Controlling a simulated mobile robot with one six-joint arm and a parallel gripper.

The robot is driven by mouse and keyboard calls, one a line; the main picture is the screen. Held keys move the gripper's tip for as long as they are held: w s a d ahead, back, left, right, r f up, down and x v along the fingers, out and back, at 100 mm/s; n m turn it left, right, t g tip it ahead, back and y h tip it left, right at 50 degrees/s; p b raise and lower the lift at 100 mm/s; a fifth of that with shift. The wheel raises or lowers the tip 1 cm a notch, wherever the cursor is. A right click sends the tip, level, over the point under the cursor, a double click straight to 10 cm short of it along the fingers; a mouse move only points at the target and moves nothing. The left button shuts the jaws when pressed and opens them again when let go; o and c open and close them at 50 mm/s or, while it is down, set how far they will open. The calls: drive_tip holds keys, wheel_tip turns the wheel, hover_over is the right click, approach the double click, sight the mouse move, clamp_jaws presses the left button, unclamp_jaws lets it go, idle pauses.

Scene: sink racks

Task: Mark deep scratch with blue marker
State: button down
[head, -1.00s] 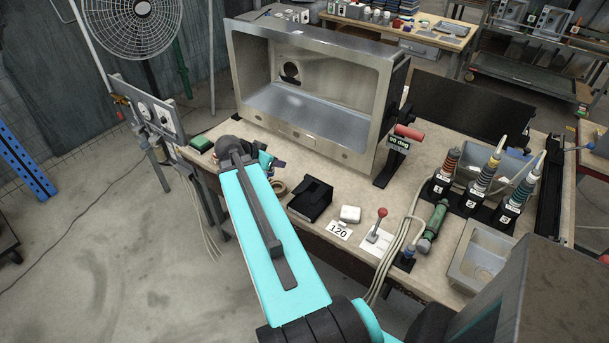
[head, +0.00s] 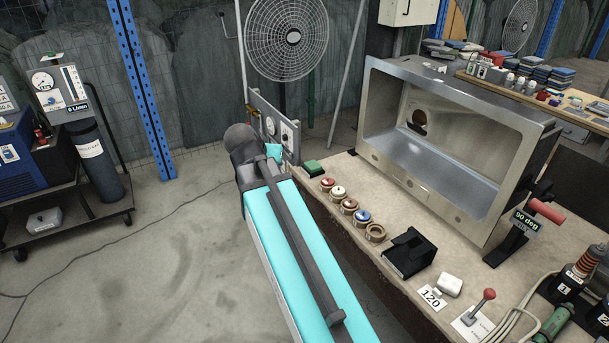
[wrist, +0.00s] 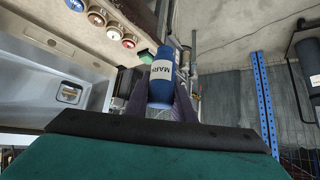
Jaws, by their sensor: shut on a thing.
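My gripper (wrist: 162,105) is shut on a blue marker (wrist: 162,78) with a white label, seen in the wrist view with a dark finger on each side. In the head view, my arm hides the gripper and marker. The steel sink (head: 440,165) stands on its side on the workbench, its open bowl facing the front. It also shows at the left of the wrist view (wrist: 35,75), apart from the marker. I cannot make out a scratch on it in either view.
Several round holders (head: 349,206) line the bench's left edge beside a green block (head: 314,168); the nearest looks empty. A black box (head: 410,252), white block (head: 449,284) and red-knobbed lever (head: 480,305) lie nearer. A fan (head: 287,38) stands behind.

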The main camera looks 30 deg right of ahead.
drive_tip(key=w+a+r+n+t+y+b, duration=0.1)
drive_tip(key=a+r, duration=0.3)
drive_tip(key=a, duration=0.5)
drive_tip(key=w+a+r+n+t+y+b, duration=0.1)
drive_tip(key=a+r+n, duration=0.3)
drive_tip(key=a, duration=0.5)
drive_tip(key=shift+w+a+y, duration=0.2)
drive_tip(key=shift+a+y, duration=0.1)
drive_tip(key=shift+y, duration=0.5)
drive_tip(key=shift+w, duration=0.15)
